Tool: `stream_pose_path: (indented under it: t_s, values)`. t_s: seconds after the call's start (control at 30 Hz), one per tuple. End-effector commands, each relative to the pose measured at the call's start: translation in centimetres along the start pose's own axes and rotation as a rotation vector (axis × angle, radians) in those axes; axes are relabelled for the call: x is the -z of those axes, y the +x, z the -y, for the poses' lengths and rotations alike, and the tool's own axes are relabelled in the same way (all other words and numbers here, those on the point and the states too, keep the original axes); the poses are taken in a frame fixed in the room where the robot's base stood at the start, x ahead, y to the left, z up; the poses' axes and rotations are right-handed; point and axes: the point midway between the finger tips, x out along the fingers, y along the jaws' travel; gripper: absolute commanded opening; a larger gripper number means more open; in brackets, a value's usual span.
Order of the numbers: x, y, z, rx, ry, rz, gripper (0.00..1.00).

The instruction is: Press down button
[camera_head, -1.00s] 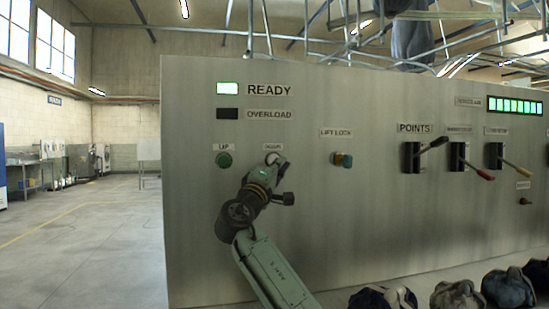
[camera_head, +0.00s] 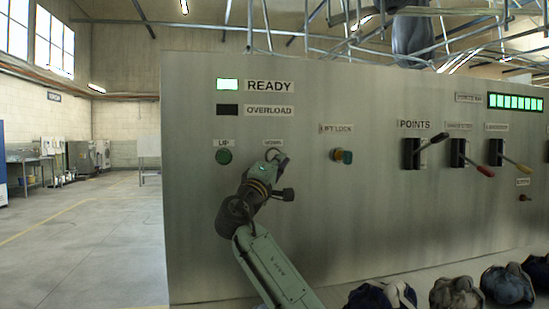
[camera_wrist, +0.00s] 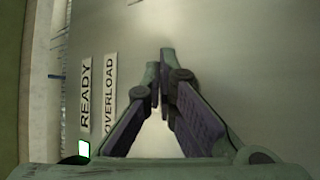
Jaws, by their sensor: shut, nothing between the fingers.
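The grey control panel (camera_head: 390,230) fills most of the head view. The green UP button (camera_head: 223,157) shows clearly under its label. The DOWN label (camera_head: 273,141) is small and blurred, and the button below it is hidden behind my gripper (camera_head: 274,157). My gripper is at that button's place, close to the panel; I cannot tell whether it touches. In the wrist view my gripper (camera_wrist: 163,75) has its fingertips together with nothing seen between them, in front of bare grey panel. No button shows there.
The READY lamp (camera_head: 227,85) glows green; the OVERLOAD lamp (camera_head: 227,111) is dark. A LIFT LOCK switch (camera_head: 341,155) and the POINTS lever (camera_head: 423,150) are to the right. Several bags (camera_head: 456,294) lie along the panel's foot. The floor (camera_head: 85,240) at left is clear.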

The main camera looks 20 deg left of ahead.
Motion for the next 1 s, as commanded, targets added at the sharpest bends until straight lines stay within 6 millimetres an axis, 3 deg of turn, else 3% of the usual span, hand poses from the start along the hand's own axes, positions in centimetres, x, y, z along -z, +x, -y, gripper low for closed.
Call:
stream_pose_path:
  t_s: [1.0]
  values:
    - [0.45, 0.64, 0.43, 0.000, 0.000, 0.000, 0.00]
